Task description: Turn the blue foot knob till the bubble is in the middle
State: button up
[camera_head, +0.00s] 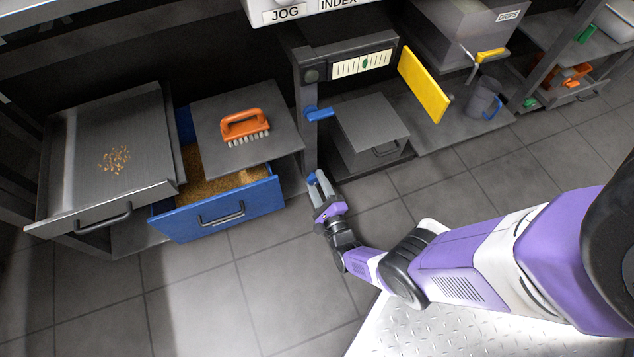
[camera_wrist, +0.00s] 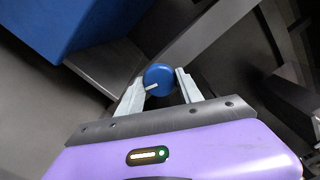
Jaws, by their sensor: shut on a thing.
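The blue foot knob (camera_head: 311,178) is low at the foot of the dark post, in the head view. It also shows in the wrist view as a round blue knob (camera_wrist: 158,74) with a short pale mark on its lower edge. My gripper (camera_head: 317,184) is shut on the knob, one finger on each side, as the wrist view shows its fingers (camera_wrist: 163,82). The level's pale scale (camera_head: 345,69) is on the frame above. Its green bubble (camera_head: 365,63) sits at about the middle, perhaps slightly right; the exact offset is too small to tell.
A blue lever (camera_head: 319,114) sticks out of the post above the knob. A blue drawer (camera_head: 218,214) stands open at left, with an orange brush (camera_head: 245,125) above it. A yellow flap (camera_head: 424,83) juts out at right. The floor in front is clear.

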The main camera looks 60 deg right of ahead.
jog(key=shift+s+a+f+m, duration=0.1)
jog(key=shift+m, duration=0.7)
jog(key=o, duration=1.4)
